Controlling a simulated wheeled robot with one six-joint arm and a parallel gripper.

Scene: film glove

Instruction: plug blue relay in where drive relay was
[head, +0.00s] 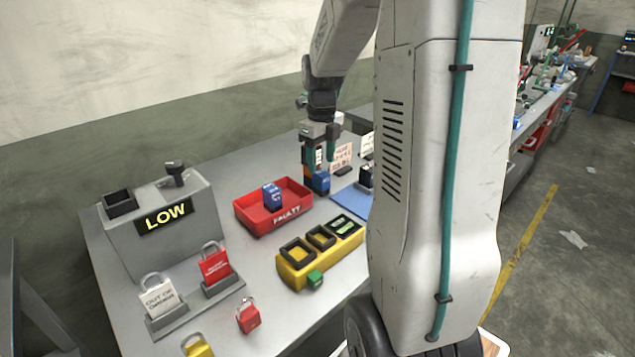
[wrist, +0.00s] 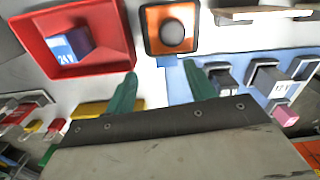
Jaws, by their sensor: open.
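My gripper (head: 320,150) is open, with its teal fingers pointing down above the back of the bench; the wrist view shows nothing between its fingertips (wrist: 163,88). A blue block (head: 272,195) marked 24V lies in the red FAULTY tray (head: 250,221); it also shows in the wrist view (wrist: 70,46). Another small blue block (head: 321,181) is below my gripper, in front of an orange and black post; I cannot tell if it is a separate relay. The yellow socket block (head: 292,277) has two dark, empty-looking sockets and one with a green top (head: 344,225).
An orange-framed unit with a round grey top (wrist: 171,30) stands just beyond my fingers. A blue mat (wrist: 235,58) holds dark blocks (wrist: 269,80) at right. A grey LOW box (head: 170,245) and padlocks (head: 215,262) stand at left. Bare bench lies between tray and padlocks.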

